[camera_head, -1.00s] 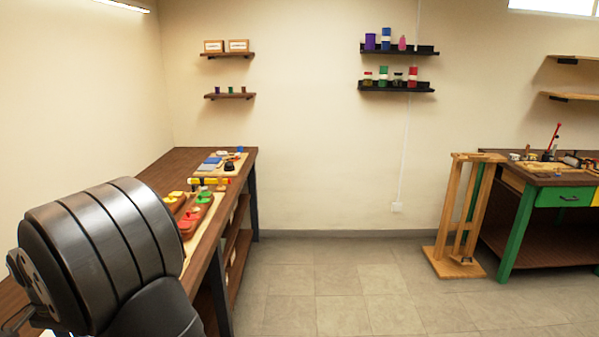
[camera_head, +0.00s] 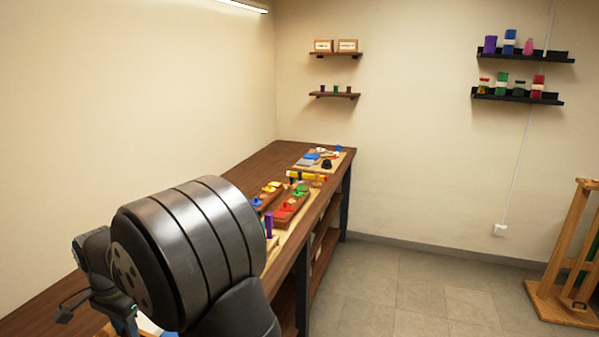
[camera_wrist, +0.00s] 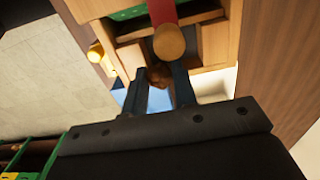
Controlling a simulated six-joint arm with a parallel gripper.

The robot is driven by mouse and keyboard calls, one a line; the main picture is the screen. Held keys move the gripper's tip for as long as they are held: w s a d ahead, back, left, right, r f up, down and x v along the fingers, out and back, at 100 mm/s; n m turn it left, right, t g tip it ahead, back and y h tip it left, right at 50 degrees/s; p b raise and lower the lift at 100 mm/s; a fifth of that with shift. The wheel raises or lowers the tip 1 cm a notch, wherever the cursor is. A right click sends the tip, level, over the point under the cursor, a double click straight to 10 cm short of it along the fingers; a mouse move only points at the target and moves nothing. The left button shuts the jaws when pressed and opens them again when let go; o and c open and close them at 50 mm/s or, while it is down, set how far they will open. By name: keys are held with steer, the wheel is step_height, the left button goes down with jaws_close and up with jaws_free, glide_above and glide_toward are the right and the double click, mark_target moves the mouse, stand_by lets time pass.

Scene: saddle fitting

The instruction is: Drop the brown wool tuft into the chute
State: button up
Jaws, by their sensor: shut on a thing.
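In the wrist view my gripper (camera_wrist: 158,78) has its two dark fingers around a small brown lump, which looks like the brown wool tuft (camera_wrist: 159,73). The fingers partly hide the tuft. Below it lies a wooden tray with compartments (camera_wrist: 212,42), with a blue area and a white area showing beside the fingers. I cannot tell which part, if any, is the chute. In the head view my arm hides the gripper and the tuft.
In the wrist view a wooden cylinder end (camera_wrist: 169,42) with a red part stands close beyond the fingertips, and a yellow cylinder (camera_wrist: 96,52) is at left. In the head view the bench (camera_head: 262,158) holds several coloured parts in a brown tray (camera_head: 291,208).

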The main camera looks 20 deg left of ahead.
steer(key=shift+f, duration=0.35)
steer(key=o, duration=1)
steer(key=shift+o, duration=0.2)
step_height(320, 180, up, 17)
steer(key=shift+r, duration=0.2)
step_height(320, 180, down, 17)
steer(key=shift+f, duration=0.1)
steer(key=shift+r, duration=0.75)
steer(key=shift+f, duration=0.15)
